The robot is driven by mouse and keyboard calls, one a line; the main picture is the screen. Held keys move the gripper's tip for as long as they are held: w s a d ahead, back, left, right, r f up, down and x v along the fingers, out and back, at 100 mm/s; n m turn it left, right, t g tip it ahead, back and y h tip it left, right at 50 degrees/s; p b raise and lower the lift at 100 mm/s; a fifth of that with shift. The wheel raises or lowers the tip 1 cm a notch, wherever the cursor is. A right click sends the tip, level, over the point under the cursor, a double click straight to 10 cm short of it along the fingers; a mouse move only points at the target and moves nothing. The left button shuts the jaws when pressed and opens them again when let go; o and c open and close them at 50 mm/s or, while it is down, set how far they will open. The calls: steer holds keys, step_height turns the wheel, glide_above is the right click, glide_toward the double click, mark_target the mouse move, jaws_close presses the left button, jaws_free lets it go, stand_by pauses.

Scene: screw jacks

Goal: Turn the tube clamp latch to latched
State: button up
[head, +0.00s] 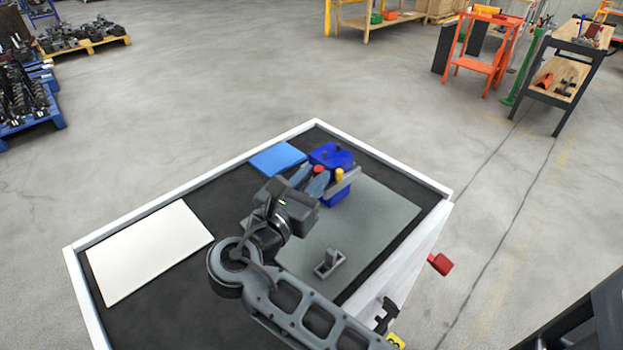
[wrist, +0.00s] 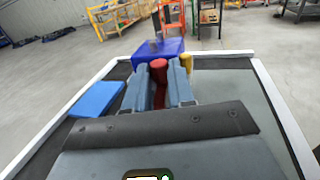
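A blue block-like fixture (head: 333,158) stands at the far side of the cart top; it also shows in the wrist view (wrist: 158,49). It carries a red knobbed handle (head: 319,169), a yellow knob (head: 339,174) and a grey bar (head: 347,180). I cannot tell for certain which part is the clamp latch. My gripper (head: 310,181) is at the near side of the fixture. In the wrist view, the red handle (wrist: 158,66) stands between its two fingers. The fingers are apart, with little or no gap to the handle; contact is unclear. The yellow knob (wrist: 187,62) is partly hidden behind the right finger.
A grey mat (head: 385,215) covers the right of the cart top, with a small grey bracket (head: 329,263) on it. A blue pad (head: 277,159) lies left of the fixture and a white panel (head: 150,250) at far left. A raised white rim (head: 190,190) borders the top.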

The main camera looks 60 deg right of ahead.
steer(key=shift+f, duration=0.1)
jaws_close()
steer(key=shift+s, duration=0.1)
steer(key=p, duration=0.1)
steer(key=n+t+p, duration=0.1)
steer(key=shift+s+r+t+p, duration=0.15)
steer(key=shift+r+t+p, duration=0.1)
steer(key=shift+t+p, duration=0.1)
steer(key=shift+s+n+t+p, duration=0.1)
steer(key=shift+n+t+p, duration=0.6)
steer(key=shift+t+p, duration=0.25)
steer(key=shift+f+n+t+y+p, duration=0.3)
steer(key=shift+t, duration=0.3)
steer(key=o, duration=0.6)
jaws_free()
steer(key=shift+c, duration=0.2)
